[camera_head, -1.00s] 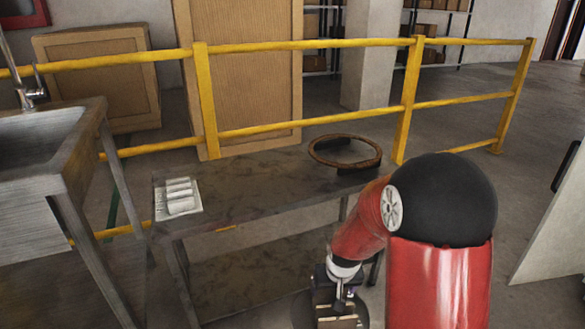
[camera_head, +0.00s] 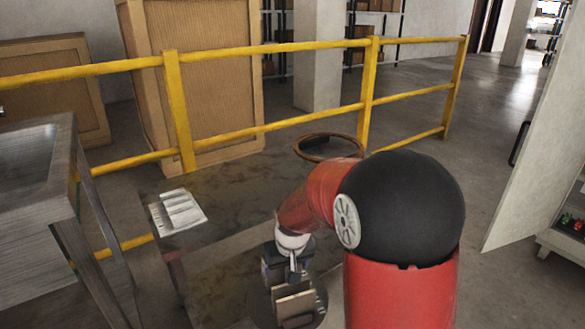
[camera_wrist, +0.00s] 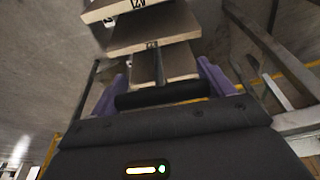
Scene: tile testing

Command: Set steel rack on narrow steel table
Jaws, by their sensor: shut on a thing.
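My gripper (camera_head: 287,262) hangs low in front of the narrow steel table (camera_head: 235,185), near its front edge at the right. It is shut on a rack with tan slabs (camera_head: 294,303), which I take to be the steel rack. In the wrist view my gripper's purple fingers (camera_wrist: 160,88) flank the rack's dark bar, and several slabs (camera_wrist: 155,35) lie beyond it with a thin post between them. My arm hides part of the table's right end. The exact gap between rack and table edge cannot be told.
On the tabletop, a pale ribbed piece (camera_head: 178,212) lies at the left and a brown ring (camera_head: 328,147) at the back right; the middle is bare. A yellow railing (camera_head: 268,127) runs behind. A steel sink unit (camera_head: 35,180) stands left, a white panel (camera_head: 520,150) right.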

